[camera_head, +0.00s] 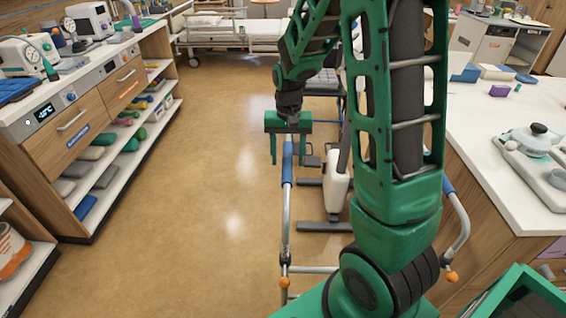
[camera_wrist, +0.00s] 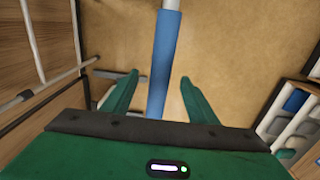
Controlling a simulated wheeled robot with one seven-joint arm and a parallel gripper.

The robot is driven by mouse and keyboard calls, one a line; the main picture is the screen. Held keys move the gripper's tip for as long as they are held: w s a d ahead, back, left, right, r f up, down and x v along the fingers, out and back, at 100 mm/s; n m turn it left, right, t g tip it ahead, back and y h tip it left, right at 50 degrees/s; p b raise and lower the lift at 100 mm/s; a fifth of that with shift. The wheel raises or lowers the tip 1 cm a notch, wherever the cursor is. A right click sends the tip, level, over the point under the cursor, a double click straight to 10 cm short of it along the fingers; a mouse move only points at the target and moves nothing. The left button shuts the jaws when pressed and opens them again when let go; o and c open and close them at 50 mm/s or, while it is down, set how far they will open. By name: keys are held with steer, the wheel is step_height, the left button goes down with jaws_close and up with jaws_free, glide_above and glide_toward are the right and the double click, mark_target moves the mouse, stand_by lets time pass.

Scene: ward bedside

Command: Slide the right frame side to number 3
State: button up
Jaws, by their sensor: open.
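A metal walking frame stands on the floor. Its side in the picture's left half has a blue grip (camera_head: 288,163) on a grey tube; the other side's blue grip (camera_head: 447,186) is partly behind my arm. Which one the task calls the right side, I cannot tell. My gripper (camera_head: 289,155) is open, pointing down at the picture-left grip. In the wrist view, the blue grip (camera_wrist: 164,65) runs between the open fingers (camera_wrist: 159,80), with gaps on both sides. Whether the fingertips reach down past the tube is unclear. No number marks are readable.
A counter with drawers and shelves (camera_head: 70,130) stands at left, a white-topped counter (camera_head: 500,140) at right. A bed (camera_head: 230,32) is at the back. Orange knobs (camera_head: 284,282) sit low on the frame. The floor (camera_head: 190,190) left of the frame is clear.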

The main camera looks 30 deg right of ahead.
steer(key=shift+r, duration=2.05)
steer(key=shift+s, duration=0.1)
